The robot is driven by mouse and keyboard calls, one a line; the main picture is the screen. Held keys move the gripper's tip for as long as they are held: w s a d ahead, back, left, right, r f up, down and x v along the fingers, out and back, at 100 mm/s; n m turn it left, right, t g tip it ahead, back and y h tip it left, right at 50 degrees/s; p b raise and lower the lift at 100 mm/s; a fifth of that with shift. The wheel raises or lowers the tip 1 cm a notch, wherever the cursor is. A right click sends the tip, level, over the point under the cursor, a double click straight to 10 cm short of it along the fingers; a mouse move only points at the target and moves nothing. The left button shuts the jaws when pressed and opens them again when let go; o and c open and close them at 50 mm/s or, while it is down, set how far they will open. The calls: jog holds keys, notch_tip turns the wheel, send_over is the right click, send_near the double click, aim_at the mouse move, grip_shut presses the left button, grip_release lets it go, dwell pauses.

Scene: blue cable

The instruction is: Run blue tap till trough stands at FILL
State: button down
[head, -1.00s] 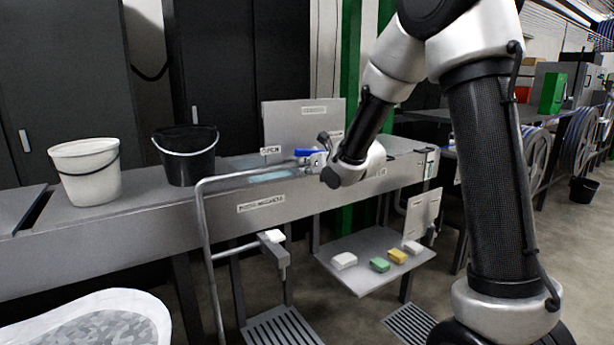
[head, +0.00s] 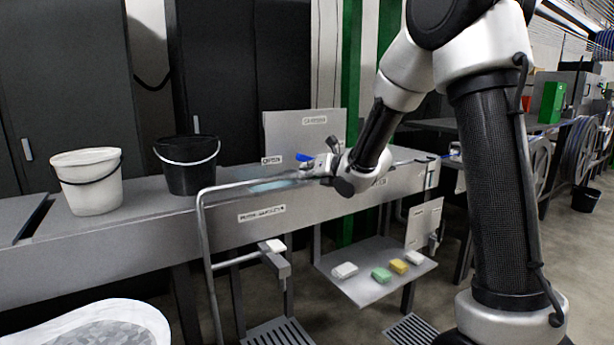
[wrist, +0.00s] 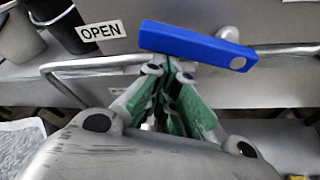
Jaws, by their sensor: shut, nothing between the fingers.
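In the wrist view the blue lever (wrist: 195,45) lies crosswise, tilted slightly down to the right, just beyond my fingertips. An OPEN label (wrist: 101,31) is left of it. My gripper (wrist: 168,68) is shut and empty, its green-sided fingers close together near the lever's underside; I cannot tell whether they touch it. In the head view my gripper (head: 322,166) covers part of the tap. Pale blue water (head: 275,185) shows in the trough; no FILL mark is readable.
A metal rail (head: 202,225) runs in front of the trough. A white bucket (head: 88,182) and a black bucket (head: 188,165) stand at left. A lower shelf (head: 375,275) holds several small blocks. A white tub (head: 95,325) is at bottom left.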

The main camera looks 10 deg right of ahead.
jog(key=w+d+r+m+t+y, duration=0.1)
jog(key=d+r+m+y, duration=0.2)
jog(key=r+m, duration=0.4)
jog(key=m+y, duration=0.1)
jog(key=m, duration=0.1)
jog(key=shift+d+m, duration=0.3)
jog(key=shift+d, duration=0.1)
jog(key=shift+w+d+r, duration=0.15)
dwell(0.6)
